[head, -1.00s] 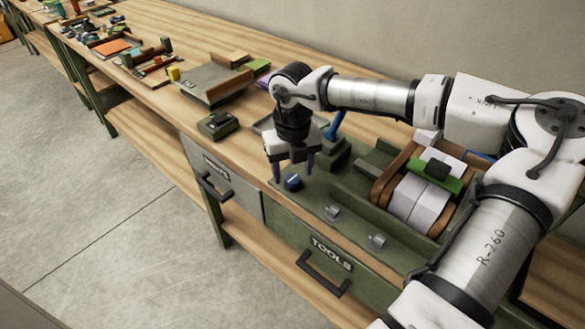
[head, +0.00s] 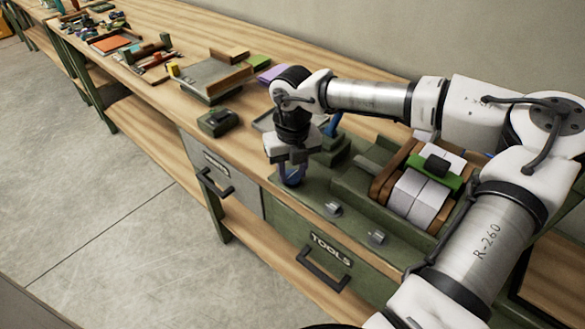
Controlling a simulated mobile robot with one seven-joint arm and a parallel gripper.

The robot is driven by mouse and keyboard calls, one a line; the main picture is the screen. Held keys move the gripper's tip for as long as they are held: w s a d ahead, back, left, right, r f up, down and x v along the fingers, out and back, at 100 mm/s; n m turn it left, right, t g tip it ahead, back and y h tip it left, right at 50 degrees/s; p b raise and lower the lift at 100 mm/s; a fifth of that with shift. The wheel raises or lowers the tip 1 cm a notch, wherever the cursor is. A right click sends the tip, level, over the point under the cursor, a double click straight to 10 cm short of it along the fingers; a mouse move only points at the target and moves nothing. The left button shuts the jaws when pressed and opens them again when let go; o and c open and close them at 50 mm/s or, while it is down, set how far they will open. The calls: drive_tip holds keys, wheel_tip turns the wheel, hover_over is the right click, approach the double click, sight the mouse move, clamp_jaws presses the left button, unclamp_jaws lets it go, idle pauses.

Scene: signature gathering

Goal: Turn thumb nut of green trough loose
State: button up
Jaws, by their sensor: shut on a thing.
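The green trough (head: 352,203) stands along the front of the bench, above the tools drawer. My gripper (head: 291,180) points down at the trough's left front end. Its fingers are shut on a small blue thumb nut (head: 292,178), mostly hidden between them. Two grey thumb nuts sit along the trough's front edge to the right, one nearer (head: 333,209) and one farther right (head: 376,238). My gripper is apart from both.
A wooden holder (head: 392,171) with white blocks and a green strap stands right of my gripper. A small dark green box (head: 217,122) and a grey tray (head: 212,80) lie to the left. A blue handle (head: 333,124) rises close behind my gripper.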

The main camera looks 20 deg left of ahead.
drive_tip(key=shift+f+n+b, duration=0.1)
drive_tip(key=shift+n+b, duration=0.2)
drive_tip(key=shift+b, duration=0.1)
drive_tip(key=n+b, duration=0.2)
drive_tip(key=b, duration=0.1)
drive_tip(key=shift+f+n, duration=0.1)
drive_tip(key=shift+n, duration=0.3)
drive_tip(key=n+b, duration=0.3)
drive_tip(key=n, duration=0.2)
drive_tip(key=n+b, duration=0.2)
drive_tip(key=n, duration=0.3)
drive_tip(key=n+b, duration=0.1)
drive_tip(key=n, duration=0.3)
drive_tip(key=shift+r, duration=0.2)
drive_tip(key=shift+n, duration=0.3)
drive_tip(key=o, duration=1)
